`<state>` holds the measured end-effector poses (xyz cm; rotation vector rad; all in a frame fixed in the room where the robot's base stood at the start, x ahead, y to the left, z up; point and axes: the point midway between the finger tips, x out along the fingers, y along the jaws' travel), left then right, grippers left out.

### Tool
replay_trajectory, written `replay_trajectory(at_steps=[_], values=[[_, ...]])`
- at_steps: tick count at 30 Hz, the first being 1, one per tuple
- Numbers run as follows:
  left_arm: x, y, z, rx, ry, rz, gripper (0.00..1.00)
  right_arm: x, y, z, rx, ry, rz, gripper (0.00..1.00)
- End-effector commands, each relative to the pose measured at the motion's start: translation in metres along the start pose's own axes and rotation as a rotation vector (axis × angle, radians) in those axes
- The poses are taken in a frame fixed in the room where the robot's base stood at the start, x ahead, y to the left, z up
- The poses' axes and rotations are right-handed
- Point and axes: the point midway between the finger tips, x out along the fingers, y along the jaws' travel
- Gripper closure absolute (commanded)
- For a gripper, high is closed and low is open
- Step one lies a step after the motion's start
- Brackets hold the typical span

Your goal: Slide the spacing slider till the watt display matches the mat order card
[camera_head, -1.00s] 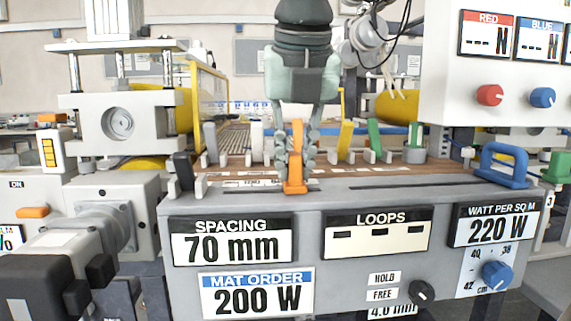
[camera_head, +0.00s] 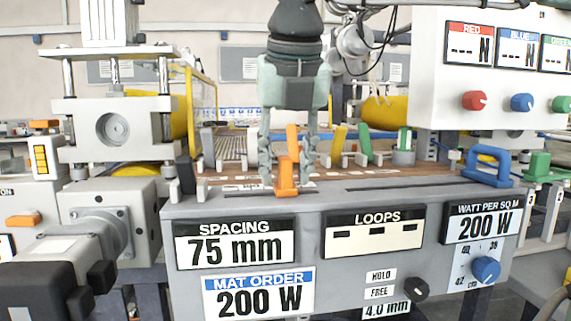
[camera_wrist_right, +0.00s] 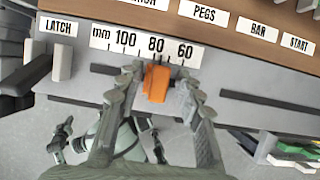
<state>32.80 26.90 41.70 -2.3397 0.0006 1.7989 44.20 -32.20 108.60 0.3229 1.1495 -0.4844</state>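The orange spacing slider (camera_head: 286,178) stands upright in its slot on the front ledge of the machine. My right gripper (camera_head: 287,165) is lowered over it, one finger on each side, with gaps to the slider. The right wrist view shows the slider (camera_wrist_right: 157,83) between the spread fingertips, just below the 80 mark on the mm scale (camera_wrist_right: 145,45). The spacing display (camera_head: 235,244) reads 75 mm. The watt display (camera_head: 483,222) reads 200 W. The mat order card (camera_head: 258,292) reads 200 W. My left gripper is not seen.
The loops display (camera_head: 374,232) shows only dashes. A blue handle (camera_head: 487,167) and a green block (camera_head: 538,167) stand at the ledge's right. A yellow lever (camera_head: 339,139) and green lever (camera_head: 364,143) stand behind the slot. A latch peg (camera_wrist_right: 62,62) stands left of the scale.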

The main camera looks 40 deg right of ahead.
Motion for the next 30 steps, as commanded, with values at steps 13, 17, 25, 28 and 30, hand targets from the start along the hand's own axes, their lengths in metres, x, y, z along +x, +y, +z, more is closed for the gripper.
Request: replay_trajectory(at_steps=[13,17,25,28,30], values=[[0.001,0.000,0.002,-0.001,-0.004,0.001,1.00,-0.029,0.000,0.002,0.002,-0.007,0.001,0.64],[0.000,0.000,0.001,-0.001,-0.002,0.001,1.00,-0.057,0.000,0.002,0.002,-0.007,0.001,0.64],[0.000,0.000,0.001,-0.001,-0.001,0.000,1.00,-0.106,0.000,0.001,0.001,-0.003,0.000,0.64],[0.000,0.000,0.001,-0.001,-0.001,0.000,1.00,-0.115,0.000,0.001,0.001,-0.002,0.000,0.64],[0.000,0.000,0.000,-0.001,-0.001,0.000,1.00,-0.119,0.000,0.000,0.001,-0.001,-0.001,0.64]])
